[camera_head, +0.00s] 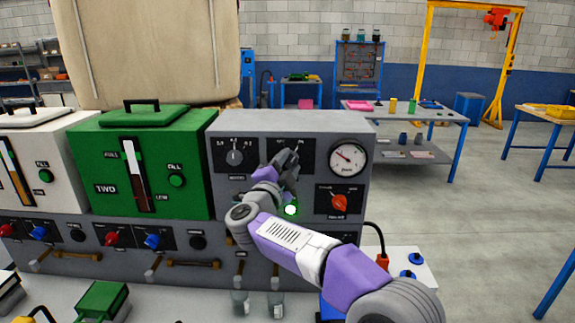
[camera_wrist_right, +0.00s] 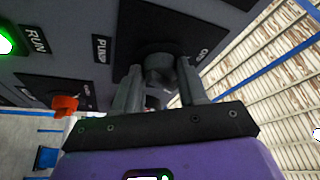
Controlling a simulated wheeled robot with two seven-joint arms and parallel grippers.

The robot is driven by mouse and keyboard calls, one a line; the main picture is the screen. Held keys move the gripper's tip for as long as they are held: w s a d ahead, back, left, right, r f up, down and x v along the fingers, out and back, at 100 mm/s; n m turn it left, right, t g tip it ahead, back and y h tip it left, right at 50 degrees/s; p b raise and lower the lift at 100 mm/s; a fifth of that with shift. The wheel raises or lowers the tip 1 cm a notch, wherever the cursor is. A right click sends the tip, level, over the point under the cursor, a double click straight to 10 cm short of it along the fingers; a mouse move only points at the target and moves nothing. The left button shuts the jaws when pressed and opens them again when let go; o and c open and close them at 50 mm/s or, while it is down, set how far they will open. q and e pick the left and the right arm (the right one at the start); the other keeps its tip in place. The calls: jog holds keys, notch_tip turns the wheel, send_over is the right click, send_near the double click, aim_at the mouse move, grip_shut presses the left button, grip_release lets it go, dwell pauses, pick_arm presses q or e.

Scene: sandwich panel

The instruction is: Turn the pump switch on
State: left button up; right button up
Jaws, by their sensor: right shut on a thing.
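The pump switch (camera_wrist_right: 160,68) is a dark round knob on a black plate beside the PUMP label (camera_wrist_right: 101,50) in the right wrist view. My right gripper (camera_wrist_right: 158,80) has its two fingers on either side of the knob and is shut on it. In the head view my right gripper (camera_head: 287,163) reaches the upper middle of the grey control panel (camera_head: 224,190) and hides most of the switch. Which way the knob points cannot be told. A green RUN light (camera_head: 291,210) glows below the gripper. My left gripper is not in view.
A selector knob (camera_head: 235,157) is left of my gripper. A round gauge (camera_head: 348,158) and an orange-red knob (camera_head: 339,202) are to its right. A green tank (camera_head: 155,165) stands left of the panel. Glass jars (camera_head: 276,304) stand below.

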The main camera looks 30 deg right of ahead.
dwell(0.4)
jog(key=o, duration=1)
jog(key=shift+o, duration=0.2)
jog(key=shift+a, duration=0.1)
jog(key=v, duration=0.7)
jog(key=shift+s+a, duration=0.1)
jog(key=shift+a, duration=0.05)
